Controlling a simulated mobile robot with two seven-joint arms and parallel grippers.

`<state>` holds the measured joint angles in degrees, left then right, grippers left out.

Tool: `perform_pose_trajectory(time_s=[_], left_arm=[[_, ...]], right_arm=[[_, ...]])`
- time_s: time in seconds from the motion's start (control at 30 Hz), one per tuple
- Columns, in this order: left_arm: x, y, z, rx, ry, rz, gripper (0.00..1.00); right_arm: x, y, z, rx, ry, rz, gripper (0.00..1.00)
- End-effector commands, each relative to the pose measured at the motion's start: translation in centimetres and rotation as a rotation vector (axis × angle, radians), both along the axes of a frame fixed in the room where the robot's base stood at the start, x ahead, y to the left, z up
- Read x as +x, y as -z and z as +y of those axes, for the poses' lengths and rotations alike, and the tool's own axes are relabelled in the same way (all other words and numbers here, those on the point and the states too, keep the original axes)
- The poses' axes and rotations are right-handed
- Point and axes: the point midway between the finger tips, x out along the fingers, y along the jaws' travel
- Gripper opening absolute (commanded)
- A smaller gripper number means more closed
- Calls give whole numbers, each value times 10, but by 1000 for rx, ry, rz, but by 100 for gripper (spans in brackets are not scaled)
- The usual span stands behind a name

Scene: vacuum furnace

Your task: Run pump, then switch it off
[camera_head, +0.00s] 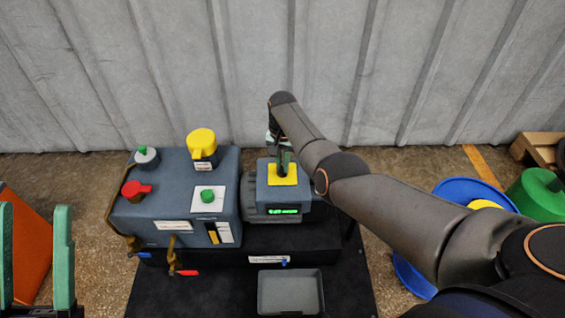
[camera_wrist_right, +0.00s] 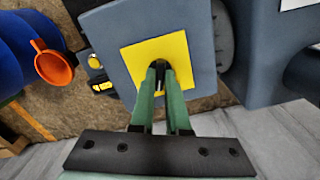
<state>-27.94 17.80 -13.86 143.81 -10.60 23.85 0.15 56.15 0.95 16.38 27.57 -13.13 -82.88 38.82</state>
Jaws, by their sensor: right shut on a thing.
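The pump unit (camera_head: 300,194) is a blue-grey box on a dark ribbed body, right of the larger furnace-like housing. A yellow plate (camera_head: 276,180) lies on its top, and a lit green display (camera_head: 284,211) is on its front. My right gripper (camera_head: 284,165) points down at this plate. In the right wrist view, its green fingers (camera_wrist_right: 160,75) are shut on a small dark switch (camera_wrist_right: 159,72) at the yellow plate; the fingers hide most of it. My left gripper (camera_head: 36,255) shows at the left edge, its green fingers wide apart and empty.
The larger blue-grey housing (camera_head: 165,208) carries a red knob (camera_head: 135,189), a yellow part (camera_head: 202,142) and green knobs. Red and blue valve handles are at its front. A grey tray (camera_head: 290,292) lies in front. Blue and green containers stand at right; a corrugated wall is behind.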

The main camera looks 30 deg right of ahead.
Motion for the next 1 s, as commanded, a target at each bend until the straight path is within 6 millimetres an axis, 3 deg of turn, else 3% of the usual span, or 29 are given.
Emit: perform_pose_trajectory(time_s=[0.3,1.0], left_arm=[[0,-14,3,-2,-18,-13,50],[0,-18,3,11,-28,-15,50]], right_arm=[[-1,-1,0,-1,-284,4,0],[-1,1,0,1,-827,2,0]])
